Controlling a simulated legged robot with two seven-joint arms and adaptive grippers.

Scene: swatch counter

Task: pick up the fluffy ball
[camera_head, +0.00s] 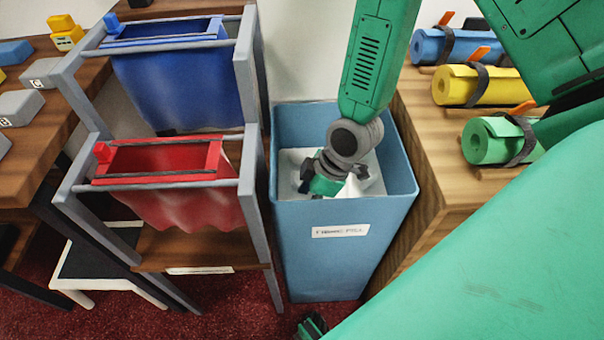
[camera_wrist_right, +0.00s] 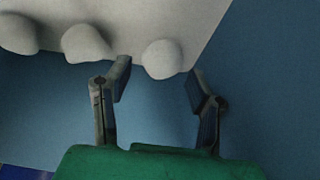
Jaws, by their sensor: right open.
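My right gripper (camera_head: 326,182) reaches down into a blue bin (camera_head: 335,255) in the head view. In the right wrist view the gripper (camera_wrist_right: 158,79) is open, its two fingers spread apart. A rounded white fluffy ball (camera_wrist_right: 162,58) shows between and just beyond the fingertips; I cannot tell if either finger touches it. Two more white lumps (camera_wrist_right: 87,43) (camera_wrist_right: 17,34) lie to its left, along a pale surface (camera_wrist_right: 140,15). In the head view the arm partly hides the white contents (camera_head: 372,180).
The bin's blue walls (camera_wrist_right: 40,110) surround the right gripper closely. A grey rack with blue (camera_head: 185,85) and red (camera_head: 175,200) cloth stands at the left. Rolled blue (camera_head: 425,47), yellow (camera_head: 455,88) and green (camera_head: 483,143) mats lie on a wooden counter (camera_head: 420,130) at the right.

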